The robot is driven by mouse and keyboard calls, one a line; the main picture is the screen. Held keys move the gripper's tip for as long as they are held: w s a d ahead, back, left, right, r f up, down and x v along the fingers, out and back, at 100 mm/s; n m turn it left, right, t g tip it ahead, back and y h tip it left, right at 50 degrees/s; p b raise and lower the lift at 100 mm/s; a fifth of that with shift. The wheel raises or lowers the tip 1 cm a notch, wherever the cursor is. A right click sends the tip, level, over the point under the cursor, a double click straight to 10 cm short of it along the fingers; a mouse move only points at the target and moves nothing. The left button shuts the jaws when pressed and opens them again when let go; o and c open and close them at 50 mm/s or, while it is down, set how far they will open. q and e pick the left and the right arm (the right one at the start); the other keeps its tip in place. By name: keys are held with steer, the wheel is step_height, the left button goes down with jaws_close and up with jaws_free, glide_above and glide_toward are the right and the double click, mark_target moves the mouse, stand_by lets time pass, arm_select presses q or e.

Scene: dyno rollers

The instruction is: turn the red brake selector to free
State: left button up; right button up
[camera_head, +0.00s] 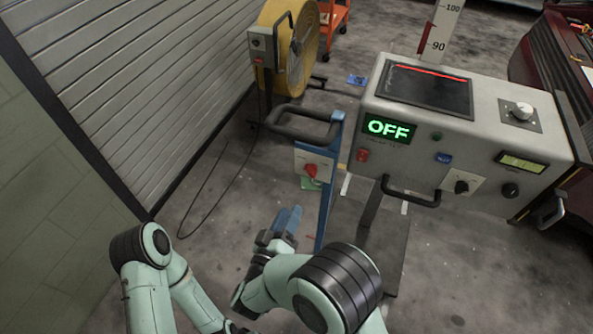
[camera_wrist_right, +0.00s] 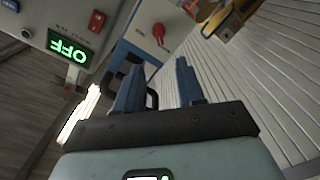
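The red brake selector (camera_head: 312,172) is a red knob on a pale plate (camera_head: 301,160), fixed to a blue post below a dark loop handle. The knob also shows in the right wrist view (camera_wrist_right: 158,32), on its pale plate near the top. My right gripper (camera_head: 291,214) is below and slightly left of the knob in the head view, apart from it. In the wrist view its two blue fingers (camera_wrist_right: 160,64) are spread with nothing between them. My left arm shows at the lower left, but its gripper is out of frame.
A grey console (camera_head: 465,130) with a green OFF display (camera_head: 389,129), knobs and a front handle stands right of the post. A ribbed shutter (camera_head: 145,85) lines the left. Floor between shutter and post is mostly clear.

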mark_target(309, 174)
steer(key=x, duration=1.2)
steer(key=shift+w+d+f, duration=0.1)
steer(key=shift+w+d, duration=0.2)
steer(key=shift+w, duration=0.05)
jaws_close()
